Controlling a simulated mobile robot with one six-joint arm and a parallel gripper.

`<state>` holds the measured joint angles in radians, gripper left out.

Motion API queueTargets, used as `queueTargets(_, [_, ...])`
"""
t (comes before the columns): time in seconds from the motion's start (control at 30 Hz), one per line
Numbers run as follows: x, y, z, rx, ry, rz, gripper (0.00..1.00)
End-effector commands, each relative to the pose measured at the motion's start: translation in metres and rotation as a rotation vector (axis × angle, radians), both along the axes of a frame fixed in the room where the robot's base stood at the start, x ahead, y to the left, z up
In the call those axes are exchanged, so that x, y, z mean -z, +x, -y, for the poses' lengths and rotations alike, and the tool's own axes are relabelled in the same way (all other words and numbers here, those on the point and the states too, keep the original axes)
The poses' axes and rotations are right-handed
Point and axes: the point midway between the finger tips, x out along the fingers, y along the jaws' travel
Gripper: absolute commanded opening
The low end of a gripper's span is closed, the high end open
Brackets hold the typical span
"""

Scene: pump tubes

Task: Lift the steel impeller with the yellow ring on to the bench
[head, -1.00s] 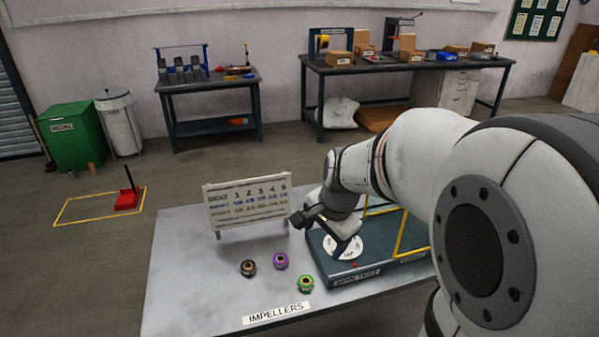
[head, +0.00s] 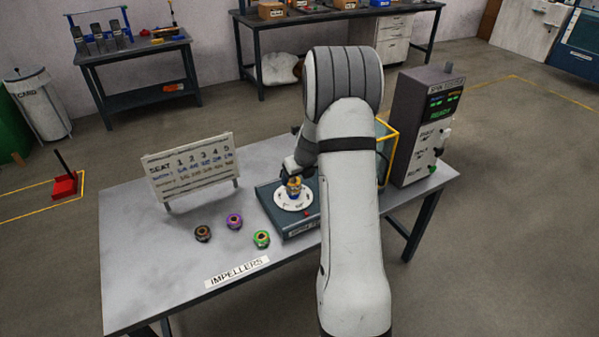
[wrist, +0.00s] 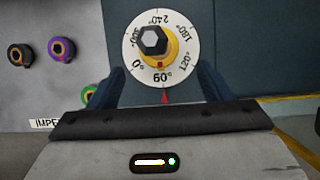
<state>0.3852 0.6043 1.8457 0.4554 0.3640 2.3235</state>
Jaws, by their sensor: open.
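The steel impeller with the yellow ring (head: 294,186) stands on the white round dial (head: 293,204) of the dark test unit on the bench (head: 140,270). In the wrist view the impeller (wrist: 155,42) shows a dark hexagonal top and a yellow ring, with the dial's degree marks around it. My gripper (wrist: 160,78) is open and empty. Its two fingers are spread wide, one on each side of the dial's lower part in that view, with the impeller ahead of them. In the head view my wrist is close behind the impeller, and the fingers are hard to make out.
Black-, purple- (head: 235,221) and green-ringed (head: 262,239) impellers stand on the bench left of the unit, behind the IMPELLERS label (head: 237,271). A seat chart board (head: 188,168) stands behind them. A grey control box (head: 425,125) stands at right. The bench's front left is clear.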

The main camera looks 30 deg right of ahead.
Motion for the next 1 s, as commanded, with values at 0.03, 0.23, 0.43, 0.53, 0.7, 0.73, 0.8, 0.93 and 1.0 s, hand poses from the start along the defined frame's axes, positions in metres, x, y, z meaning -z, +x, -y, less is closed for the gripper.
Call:
queueTargets(0.03, [0.01,0.003,-0.001,-0.002,0.001,-0.003,0.73])
queueTargets(0.23, [0.034,0.013,-0.001,-0.002,0.0,-0.001,0.73])
queueTargets(0.43, [0.043,0.018,-0.001,-0.004,-0.002,0.0,0.73])
queueTargets(0.53, [0.043,0.018,-0.001,-0.004,-0.002,0.0,0.73])
queueTargets(0.7, [0.043,0.018,0.0,-0.003,-0.001,0.0,0.7])
queueTargets(0.73, [0.043,0.017,0.0,-0.003,-0.001,0.0,0.68])
queueTargets(0.8, [0.043,0.017,0.0,-0.003,-0.001,0.0,0.62])
queueTargets(0.93, [0.043,0.017,0.0,-0.003,-0.001,0.0,0.51])
queueTargets(1.0, [0.043,0.017,0.0,-0.003,-0.001,0.0,0.46])
